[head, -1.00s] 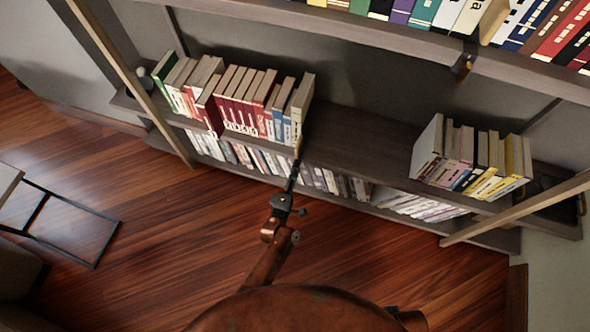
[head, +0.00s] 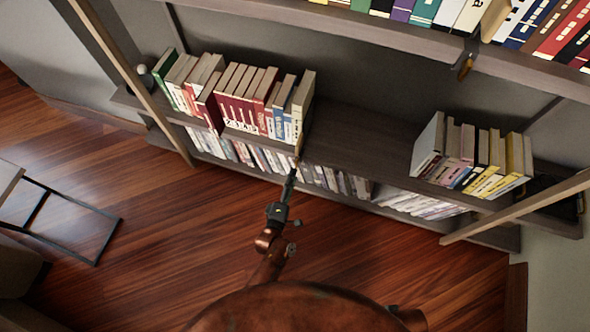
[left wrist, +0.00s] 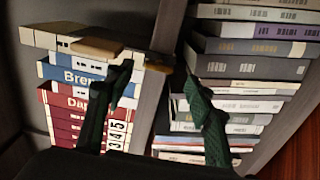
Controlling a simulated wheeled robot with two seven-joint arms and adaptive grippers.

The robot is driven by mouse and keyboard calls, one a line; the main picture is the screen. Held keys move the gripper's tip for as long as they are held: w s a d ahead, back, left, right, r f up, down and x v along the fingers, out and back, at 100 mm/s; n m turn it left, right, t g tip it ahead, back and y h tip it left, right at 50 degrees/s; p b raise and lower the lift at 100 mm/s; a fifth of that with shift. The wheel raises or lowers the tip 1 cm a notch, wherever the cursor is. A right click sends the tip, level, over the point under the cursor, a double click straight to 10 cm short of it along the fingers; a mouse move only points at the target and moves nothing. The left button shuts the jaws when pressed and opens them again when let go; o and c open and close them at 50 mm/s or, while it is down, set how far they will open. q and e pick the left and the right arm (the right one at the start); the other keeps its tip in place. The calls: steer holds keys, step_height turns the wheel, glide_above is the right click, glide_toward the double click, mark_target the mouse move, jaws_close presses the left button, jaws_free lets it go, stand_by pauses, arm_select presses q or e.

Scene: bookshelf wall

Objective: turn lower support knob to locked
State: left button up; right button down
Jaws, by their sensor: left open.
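The lower support knob (head: 297,161) is a small brass-coloured piece at the front edge of the lower shelf (head: 345,150), just right of the red and blue books. In the left wrist view, the knob (left wrist: 158,63) shows as a yellowish piece on the shelf edge, between and beyond my fingertips. My left gripper (head: 292,174) is open, its fingers pointing at the knob. It also shows open in the left wrist view (left wrist: 157,80), with nothing between the fingers. I cannot tell whether it touches the knob. The knob's turn position is too small to read. My right gripper is out of view.
A similar brass piece (head: 465,67) hangs under the upper shelf (head: 400,38). Books (head: 240,100) stand left of the knob and more books (head: 475,162) stand to the right. Slanted wooden posts (head: 150,100) frame the shelf.

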arm_select(q)
steer(key=v, duration=0.7)
stand_by(0.4)
